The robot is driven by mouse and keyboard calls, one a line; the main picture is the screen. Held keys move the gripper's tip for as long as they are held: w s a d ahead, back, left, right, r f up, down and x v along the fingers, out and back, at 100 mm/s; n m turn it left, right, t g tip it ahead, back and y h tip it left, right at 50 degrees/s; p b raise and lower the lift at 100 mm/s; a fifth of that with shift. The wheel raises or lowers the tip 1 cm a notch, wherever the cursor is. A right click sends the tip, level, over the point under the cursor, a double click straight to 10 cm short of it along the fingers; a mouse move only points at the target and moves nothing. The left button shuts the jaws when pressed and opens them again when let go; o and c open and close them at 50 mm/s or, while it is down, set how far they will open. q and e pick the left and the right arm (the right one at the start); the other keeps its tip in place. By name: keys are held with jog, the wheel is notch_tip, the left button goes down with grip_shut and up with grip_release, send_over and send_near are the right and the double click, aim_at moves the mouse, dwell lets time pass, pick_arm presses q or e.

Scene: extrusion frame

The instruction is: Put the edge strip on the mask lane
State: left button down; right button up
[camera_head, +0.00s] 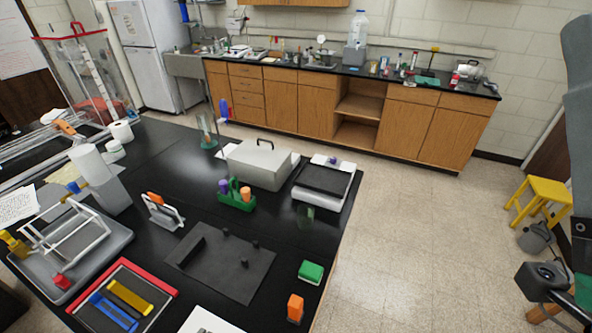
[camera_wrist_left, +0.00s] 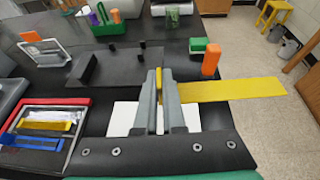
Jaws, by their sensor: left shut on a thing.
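My left gripper (camera_wrist_left: 161,78) shows only in the left wrist view. Its grey fingers are shut on a flat yellow strip (camera_wrist_left: 235,90), taken here as the edge strip. The strip sticks out to the right, past the table's edge in that view. A red-edged dark tray (camera_head: 160,282) lies at the front left of the table, with a yellow bar (camera_head: 130,297) and a blue bar (camera_head: 112,312) in it. It also shows in the left wrist view (camera_wrist_left: 84,102), left of my gripper. I cannot tell which part is the mask lane. My right gripper's fingers are out of view.
A dark plate (camera_head: 222,270) with small pegs lies mid-table. A white sheet (camera_head: 205,322) is at the front. An orange block (camera_head: 295,307) and a green block (camera_head: 311,271) stand near the right edge. A grey case (camera_head: 262,165) and green caddy (camera_head: 236,200) stand farther back.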

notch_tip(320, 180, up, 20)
jog(key=p, duration=1.9)
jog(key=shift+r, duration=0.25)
